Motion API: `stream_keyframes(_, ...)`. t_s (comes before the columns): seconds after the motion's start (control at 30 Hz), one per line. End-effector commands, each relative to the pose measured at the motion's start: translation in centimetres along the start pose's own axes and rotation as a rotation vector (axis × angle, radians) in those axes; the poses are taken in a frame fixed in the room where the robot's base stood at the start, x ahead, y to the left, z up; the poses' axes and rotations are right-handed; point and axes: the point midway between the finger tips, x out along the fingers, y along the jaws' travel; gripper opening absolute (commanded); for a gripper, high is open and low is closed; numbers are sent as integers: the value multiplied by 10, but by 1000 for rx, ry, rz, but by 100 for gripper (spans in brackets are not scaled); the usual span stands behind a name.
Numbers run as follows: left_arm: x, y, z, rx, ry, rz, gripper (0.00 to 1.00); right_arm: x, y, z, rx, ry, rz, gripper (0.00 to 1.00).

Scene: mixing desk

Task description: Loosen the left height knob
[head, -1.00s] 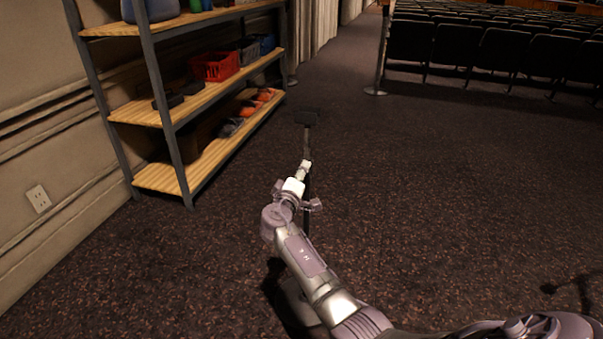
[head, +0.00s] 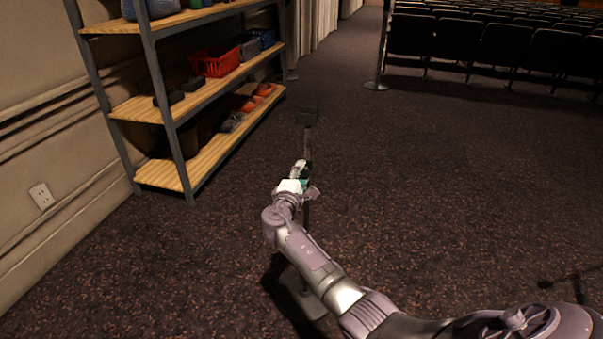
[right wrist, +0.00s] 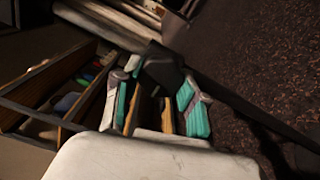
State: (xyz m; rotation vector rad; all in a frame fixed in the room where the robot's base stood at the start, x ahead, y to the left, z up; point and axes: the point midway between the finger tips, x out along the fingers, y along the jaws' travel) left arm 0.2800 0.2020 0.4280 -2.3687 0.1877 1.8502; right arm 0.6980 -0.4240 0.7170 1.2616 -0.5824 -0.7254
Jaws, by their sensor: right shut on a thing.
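A dark stand with a thin pole and a black block on top (head: 308,117) rises from a grey round base (head: 302,299) on the carpet. My right gripper (head: 299,171) is at the pole, below the block, and hides part of it. In the right wrist view its teal-padded fingers (right wrist: 160,106) are on either side of a dark part, which I take to be the height knob (right wrist: 160,74). The gripper is shut on it. The exact contact is hard to see. My left gripper is not in view.
A metal shelf unit with wooden boards (head: 205,97) stands left by the wall, holding a red basket (head: 215,63) and other items. Rows of dark seats (head: 500,42) and a barrier post (head: 382,50) are behind. Carpet (head: 450,180) to the right is open.

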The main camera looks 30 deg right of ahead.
Motion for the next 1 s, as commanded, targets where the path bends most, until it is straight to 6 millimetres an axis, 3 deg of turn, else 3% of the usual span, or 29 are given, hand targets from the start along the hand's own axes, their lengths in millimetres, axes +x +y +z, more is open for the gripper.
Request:
stream_keyframes(0.4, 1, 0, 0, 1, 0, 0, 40, -1, -2, -1, -8, 3, -3, 7)
stream_keyframes(0.43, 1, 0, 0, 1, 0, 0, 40, -1, -2, -1, -8, 3, -3, 43)
stream_keyframes(0.57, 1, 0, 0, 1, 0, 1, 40, -1, -2, -1, -7, 2, -3, 65)
stream_keyframes(0.87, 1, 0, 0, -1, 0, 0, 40, -1, -1, 0, -6, 1, -1, 68)
stream_keyframes(1.0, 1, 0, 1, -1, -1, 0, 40, -10, -2, -1, -5, 3, -1, 68)
